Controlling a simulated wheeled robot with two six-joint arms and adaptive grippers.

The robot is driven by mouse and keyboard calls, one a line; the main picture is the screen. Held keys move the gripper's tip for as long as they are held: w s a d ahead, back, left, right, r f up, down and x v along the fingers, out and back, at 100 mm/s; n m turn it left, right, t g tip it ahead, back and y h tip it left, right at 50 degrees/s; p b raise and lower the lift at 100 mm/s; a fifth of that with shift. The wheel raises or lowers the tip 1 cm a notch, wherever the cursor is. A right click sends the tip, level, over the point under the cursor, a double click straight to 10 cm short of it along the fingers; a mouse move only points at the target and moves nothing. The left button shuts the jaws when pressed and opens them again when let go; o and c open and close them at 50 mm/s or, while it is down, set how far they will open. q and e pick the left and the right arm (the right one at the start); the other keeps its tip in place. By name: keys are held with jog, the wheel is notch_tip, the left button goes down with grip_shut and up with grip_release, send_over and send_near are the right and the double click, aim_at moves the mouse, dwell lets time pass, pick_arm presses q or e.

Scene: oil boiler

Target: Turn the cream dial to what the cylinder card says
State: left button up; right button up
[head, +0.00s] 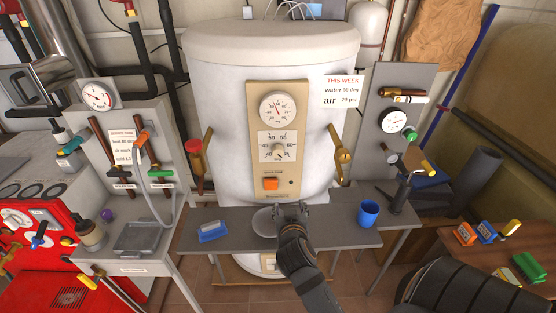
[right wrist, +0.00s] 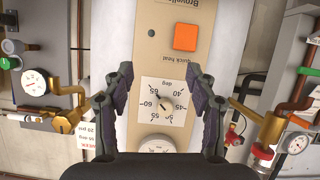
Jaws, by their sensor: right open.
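The cream dial (head: 278,152) sits on a numbered plate in the middle of a beige panel on the white cylinder. It also shows in the right wrist view (right wrist: 165,103), upside down and between my fingers in the picture; its exact setting is too small to read surely. The cylinder card (head: 342,91), at the cylinder's upper right, says THIS WEEK, water apparently 55 deg, air 20 psi. My right gripper (head: 290,208) is open and empty, below the dial and in front of the panel's lower end, apart from the dial. My left gripper is not in view.
A round gauge (head: 278,109) is above the dial and an orange quick heat button (head: 271,184) below it. Brass valves (head: 341,155) flank the cylinder. A grey shelf (head: 335,236) bears a blue cup (head: 369,213), a plate and a blue-and-white block (head: 213,231).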

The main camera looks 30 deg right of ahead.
aim_at(278, 154)
jog(key=w+r+m+t+h, duration=0.15)
jog(key=w+r+t, duration=0.25)
jog(key=r, duration=0.5)
jog(key=shift+n+h, duration=0.25)
jog(key=p+x, duration=0.1)
jog(key=x, duration=0.2)
jog(key=p+x, duration=0.1)
jog(key=x, duration=0.2)
jog(key=p+x, duration=0.1)
jog(key=x, duration=0.2)
jog(key=shift+w+a+r, duration=0.25)
jog(key=shift+r, duration=0.05)
jog(key=shift+w+d+f, duration=0.1)
jog(key=shift+w+d, duration=0.15)
jog(key=shift+w, duration=0.1)
jog(key=shift+c, duration=0.3)
jog(key=c, duration=1.1)
